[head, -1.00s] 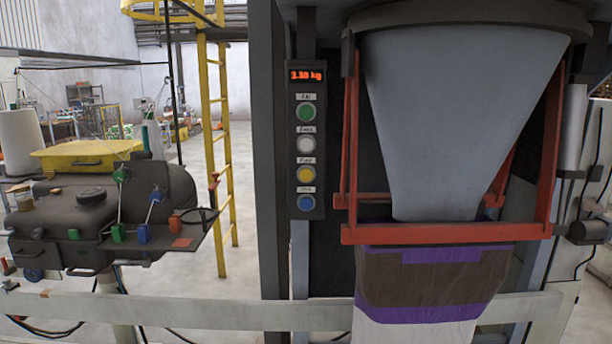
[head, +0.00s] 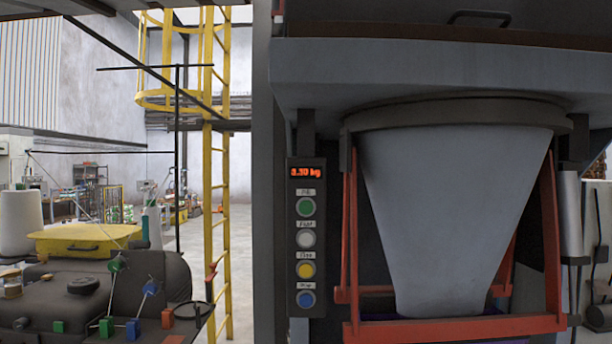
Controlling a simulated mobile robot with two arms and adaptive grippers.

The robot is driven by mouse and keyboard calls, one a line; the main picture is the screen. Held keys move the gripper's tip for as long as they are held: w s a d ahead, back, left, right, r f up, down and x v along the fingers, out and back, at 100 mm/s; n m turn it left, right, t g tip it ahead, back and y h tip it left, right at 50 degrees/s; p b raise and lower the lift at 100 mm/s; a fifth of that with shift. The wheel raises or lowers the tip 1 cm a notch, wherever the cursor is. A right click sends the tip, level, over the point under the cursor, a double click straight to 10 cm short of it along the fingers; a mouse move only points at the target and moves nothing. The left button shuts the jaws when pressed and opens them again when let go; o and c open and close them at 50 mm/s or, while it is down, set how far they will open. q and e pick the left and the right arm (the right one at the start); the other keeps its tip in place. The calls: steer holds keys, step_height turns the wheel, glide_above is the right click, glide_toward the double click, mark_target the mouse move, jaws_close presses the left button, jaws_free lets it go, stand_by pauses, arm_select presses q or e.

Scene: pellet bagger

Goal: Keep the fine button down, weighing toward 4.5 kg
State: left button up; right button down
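The button panel (head: 306,240) is upright on the machine, left of the hopper. Its red display (head: 306,173) is blurred and seems to read 3.30 kg. Below it are a green button (head: 306,207), a white button (head: 305,239), a yellow button (head: 305,270) whose label looks like "Fine", and a blue button (head: 306,298). Nothing visibly touches any button. The pale hopper spout (head: 450,215) narrows into the red clamp frame (head: 455,326). Only a purple edge of the bag (head: 500,323) shows there; its lower part is outside the picture. Neither gripper is in view.
A yellow caged ladder (head: 213,200) rises left of the panel. Open floor shows behind. The space in front of the panel looks clear.

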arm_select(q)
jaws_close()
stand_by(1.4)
